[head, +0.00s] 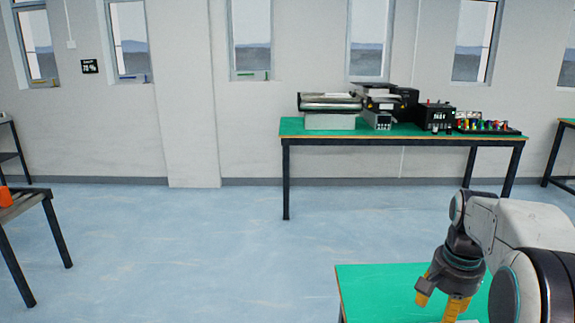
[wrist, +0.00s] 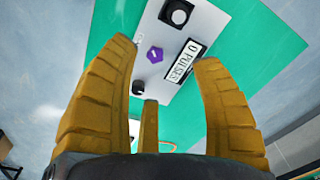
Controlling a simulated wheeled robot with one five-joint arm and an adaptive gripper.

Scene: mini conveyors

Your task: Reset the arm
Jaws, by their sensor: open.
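My gripper (head: 441,302) has yellow fingers and hangs at the lower right in the head view, over a green-topped table (head: 375,285). In the wrist view, my gripper (wrist: 165,55) is open, its fingers spread wide with nothing between them. Beyond the fingers is a grey-white panel (wrist: 215,25) with a black round part (wrist: 177,12), a purple piece (wrist: 154,54) and a label reading "0 PULSES" (wrist: 184,60). The panel lies apart from the fingertips. My arm is bent, with its wrist pointing down.
A long green-topped table (head: 400,135) with boxes and instruments (head: 390,100) stands against the far wall. At the left edge is a dark-legged table (head: 30,205) with an orange object (head: 5,196). The blue floor (head: 190,250) between them is clear.

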